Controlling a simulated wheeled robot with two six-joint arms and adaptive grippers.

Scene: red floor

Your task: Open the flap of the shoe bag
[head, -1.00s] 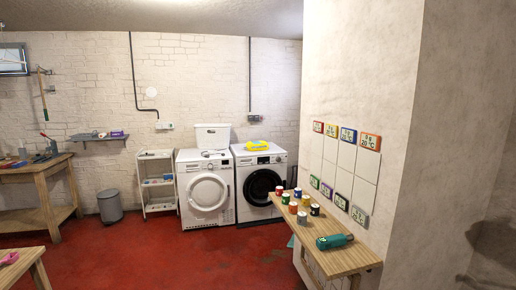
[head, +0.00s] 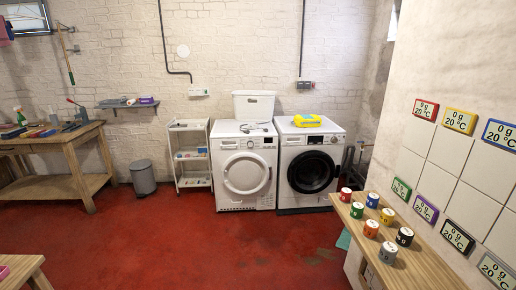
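I cannot make out a shoe bag or its flap in the head view. Neither of my grippers is in view. A small pink item (head: 4,271) lies on the wooden table (head: 22,266) at the bottom left, cut off by the picture edge, and I cannot tell what it is.
A wooden shelf (head: 425,270) with several small cans stands at right, below display tiles (head: 460,121). Two washing machines (head: 243,172) stand at the back wall, beside a white rack (head: 190,155) and a grey bin (head: 143,177). A workbench (head: 62,138) is at left. The red floor (head: 200,250) is clear.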

